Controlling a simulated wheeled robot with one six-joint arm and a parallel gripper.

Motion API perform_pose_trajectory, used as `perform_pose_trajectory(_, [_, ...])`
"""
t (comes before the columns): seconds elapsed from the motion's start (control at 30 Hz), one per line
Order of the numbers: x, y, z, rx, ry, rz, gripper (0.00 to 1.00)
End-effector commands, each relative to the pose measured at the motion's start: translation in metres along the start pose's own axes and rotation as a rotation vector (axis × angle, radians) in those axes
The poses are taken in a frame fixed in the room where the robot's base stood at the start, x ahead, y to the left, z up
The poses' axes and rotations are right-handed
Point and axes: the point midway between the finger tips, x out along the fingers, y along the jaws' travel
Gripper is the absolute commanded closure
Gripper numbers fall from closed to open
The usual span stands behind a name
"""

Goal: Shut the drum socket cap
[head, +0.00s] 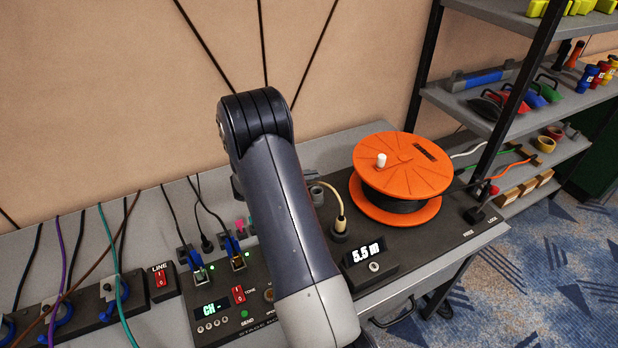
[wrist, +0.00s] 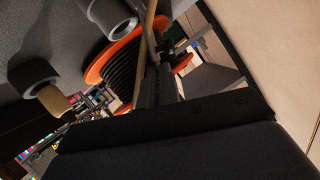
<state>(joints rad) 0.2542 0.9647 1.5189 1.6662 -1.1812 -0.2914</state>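The orange cable drum (head: 403,165) stands on the dark panel right of my arm in the head view. It also shows in the wrist view (wrist: 98,65), tilted by the camera angle. A small grey round fitting (head: 317,196) is partly hidden beside my arm; I cannot tell whether it is the socket or its cap. My arm hides my gripper in the head view. In the wrist view, my gripper's dark fingers (wrist: 155,88) look close together before the drum; their gap and contact are unclear.
A length display (head: 368,254) reads 5.5 m. Switch boxes with blue plugs (head: 198,270) and hanging cables fill the left. Shelves (head: 470,100) stand at the right.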

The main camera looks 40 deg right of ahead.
Motion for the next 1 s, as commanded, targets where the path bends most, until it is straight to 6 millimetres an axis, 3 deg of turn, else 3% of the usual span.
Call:
perform_pose_trajectory(0.47, [-0.0002,0.0010,-0.0005,0.015,0.001,-0.006,1.00])
perform_pose_trajectory(0.77, [-0.0001,0.0010,-0.0003,0.014,0.001,-0.006,0.75])
perform_pose_trajectory(1.0, [-0.0013,0.0010,0.0000,0.014,0.000,-0.006,0.75])
